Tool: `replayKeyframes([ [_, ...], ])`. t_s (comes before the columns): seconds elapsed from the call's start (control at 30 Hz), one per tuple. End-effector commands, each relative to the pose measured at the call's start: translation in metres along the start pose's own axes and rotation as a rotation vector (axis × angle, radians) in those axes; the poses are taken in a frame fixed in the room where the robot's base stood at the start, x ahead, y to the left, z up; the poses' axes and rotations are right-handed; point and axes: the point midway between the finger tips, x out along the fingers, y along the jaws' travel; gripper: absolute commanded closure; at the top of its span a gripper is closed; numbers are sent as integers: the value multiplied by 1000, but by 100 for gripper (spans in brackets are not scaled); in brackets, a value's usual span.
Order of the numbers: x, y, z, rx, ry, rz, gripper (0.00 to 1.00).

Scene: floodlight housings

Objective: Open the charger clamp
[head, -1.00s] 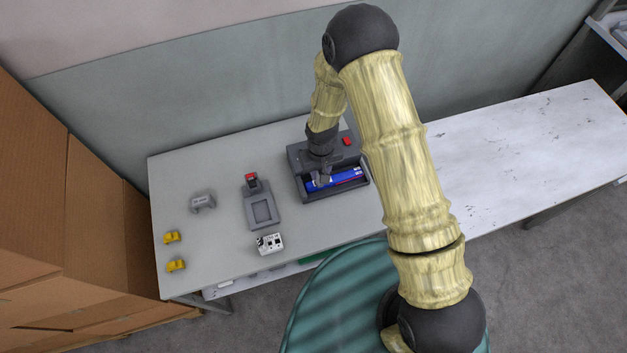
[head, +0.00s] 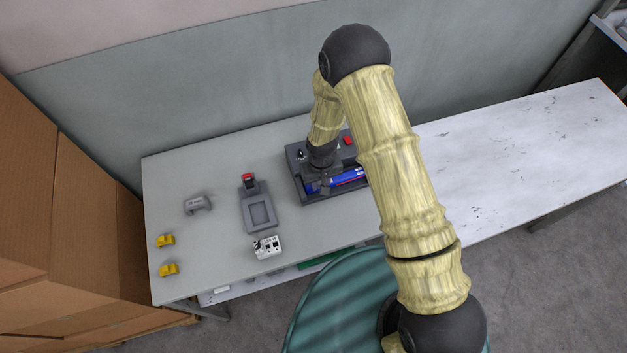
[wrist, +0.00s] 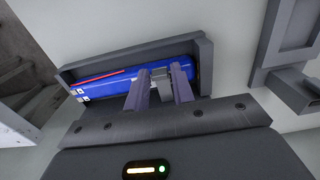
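The charger (head: 293,172) is a dark grey box on the table. A blue battery (head: 350,178) lies in its open bay; the battery also shows in the wrist view (wrist: 105,83). A small grey block (wrist: 160,76), seemingly the clamp, sits at the bay across the battery. My gripper (head: 318,187) is low over the left part of the bay in the head view. In the wrist view its two fingers (wrist: 159,88) stand on either side of the grey block, close to it. I cannot tell whether they press on it. My wrist hides part of the charger in the head view.
A grey device with a red part (head: 257,212) stands left of the charger. A white box (head: 267,247), a grey bracket (head: 197,204) and two yellow pieces (head: 166,241) lie further left or in front. The white table (head: 510,150) on the right is clear.

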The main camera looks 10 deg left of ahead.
Motion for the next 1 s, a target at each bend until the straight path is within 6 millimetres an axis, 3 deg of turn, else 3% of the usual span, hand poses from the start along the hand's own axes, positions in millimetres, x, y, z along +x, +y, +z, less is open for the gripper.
replayKeyframes([
  [1.0, -10, -1, -4, -1, 2, -1, 89],
])
